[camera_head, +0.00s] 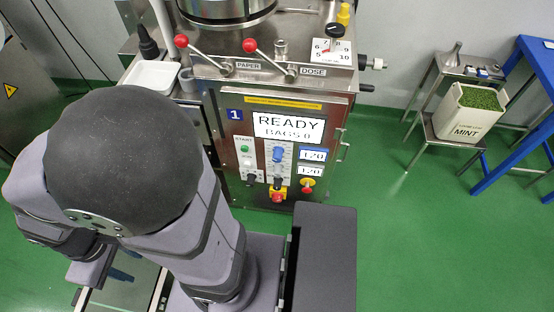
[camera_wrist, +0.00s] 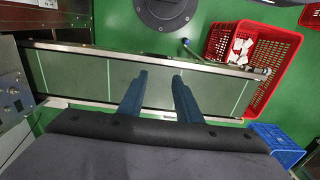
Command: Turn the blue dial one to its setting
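The blue dial (camera_head: 278,153) is on the front panel of the steel machine (camera_head: 320,97) in the head view, below the READY display (camera_head: 287,127) and left of two small displays reading 120. A number 1 plate (camera_head: 235,114) is at the panel's upper left. The dial's pointer is too small to read. In the wrist view my gripper (camera_wrist: 160,88) is open, its two blue fingers apart with nothing between them, above a conveyor belt (camera_wrist: 75,75). The dial does not show in the wrist view. In the head view my arm hides most of the gripper.
A green START button (camera_head: 244,149), a red-and-yellow knob (camera_head: 307,185) and an emergency stop (camera_head: 277,195) sit close around the dial. Red-knobbed levers (camera_head: 249,45) stick out above. A red crate (camera_wrist: 262,50) and a blue crate (camera_wrist: 277,143) stand beside the belt.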

